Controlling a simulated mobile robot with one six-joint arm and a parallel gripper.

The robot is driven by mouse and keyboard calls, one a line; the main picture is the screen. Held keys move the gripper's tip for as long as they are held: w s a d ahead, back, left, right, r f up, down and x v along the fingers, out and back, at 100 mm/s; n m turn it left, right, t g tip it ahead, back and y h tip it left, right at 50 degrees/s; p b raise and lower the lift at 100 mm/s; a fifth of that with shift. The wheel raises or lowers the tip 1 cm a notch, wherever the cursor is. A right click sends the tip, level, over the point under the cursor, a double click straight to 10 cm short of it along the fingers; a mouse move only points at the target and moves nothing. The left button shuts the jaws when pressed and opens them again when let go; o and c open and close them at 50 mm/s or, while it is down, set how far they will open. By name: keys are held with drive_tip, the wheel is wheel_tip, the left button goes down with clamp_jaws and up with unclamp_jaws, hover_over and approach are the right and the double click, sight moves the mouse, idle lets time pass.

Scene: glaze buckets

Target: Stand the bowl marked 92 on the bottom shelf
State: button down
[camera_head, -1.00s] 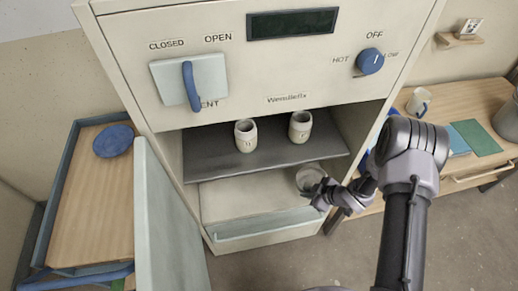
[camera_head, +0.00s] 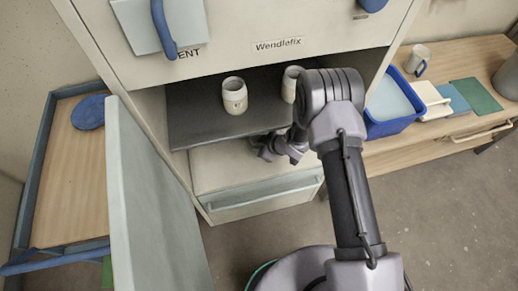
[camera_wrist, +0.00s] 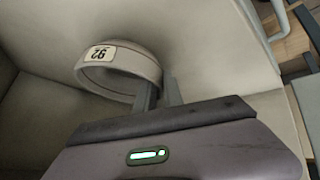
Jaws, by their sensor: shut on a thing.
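In the wrist view, the pale bowl marked 92 (camera_wrist: 124,73) shows its label upside down in the picture. My gripper (camera_wrist: 158,92) is shut on the side of the bowl's wall. In the head view, my gripper (camera_head: 277,147) reaches under the dark upper shelf (camera_head: 200,122), over the cream bottom shelf (camera_head: 222,170). The bowl is hidden there by the shelf and my arm. I cannot tell whether the bowl touches the bottom shelf.
Two pale jars stand on the upper shelf, one left (camera_head: 235,95) and one partly behind my arm (camera_head: 291,84). The open door (camera_head: 150,200) is at the left. A blue tub (camera_head: 393,108) sits on the bench at the right.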

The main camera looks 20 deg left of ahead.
drive_tip(key=shift+f, duration=0.75)
drive_tip(key=shift+r, duration=0.15)
drive_tip(key=c, duration=1.5)
unclamp_jaws()
drive_tip(key=shift+o, duration=0.2)
drive_tip(key=p+v, duration=0.3)
drive_tip(key=v, duration=0.4)
drive_tip(key=shift+d+r, duration=0.2)
drive_tip(key=shift+r, duration=0.05)
drive_tip(key=shift+s, duration=0.15)
